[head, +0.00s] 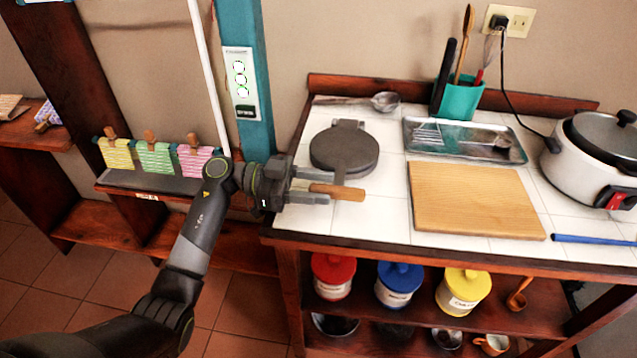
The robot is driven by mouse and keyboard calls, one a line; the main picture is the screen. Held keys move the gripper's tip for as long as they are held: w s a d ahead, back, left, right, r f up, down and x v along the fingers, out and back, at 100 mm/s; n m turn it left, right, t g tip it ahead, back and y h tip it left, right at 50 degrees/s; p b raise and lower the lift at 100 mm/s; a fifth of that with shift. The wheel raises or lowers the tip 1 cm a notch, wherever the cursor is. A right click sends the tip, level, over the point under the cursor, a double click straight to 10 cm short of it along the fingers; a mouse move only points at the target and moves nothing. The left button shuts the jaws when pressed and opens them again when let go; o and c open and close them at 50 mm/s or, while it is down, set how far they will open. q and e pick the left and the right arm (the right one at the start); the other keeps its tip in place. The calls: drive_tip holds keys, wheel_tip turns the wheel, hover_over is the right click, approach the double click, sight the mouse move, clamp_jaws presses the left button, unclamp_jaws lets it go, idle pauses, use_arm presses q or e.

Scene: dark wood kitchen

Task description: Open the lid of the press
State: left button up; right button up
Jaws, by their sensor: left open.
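The press (343,147) is a round, flat, dark grey plate with a hinge at its back, lying on the white tiled counter. Its lid appears closed. A wooden handle (340,191) crosses a short bar at its front. My left gripper (322,186) comes in from the left at the counter's front left corner. Its two fingers are apart and point right, with the handle's left end at or between the fingertips. I cannot tell whether they touch it. My right gripper is out of view.
A wooden board (474,200) lies right of the press, with a metal tray (464,140) behind it. A white cooker (590,165) is at the right. Tile beside the press is clear.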

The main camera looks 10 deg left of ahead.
use_arm(q)
drive_tip(key=shift+d, duration=0.2)
clamp_jaws()
idle(0.3)
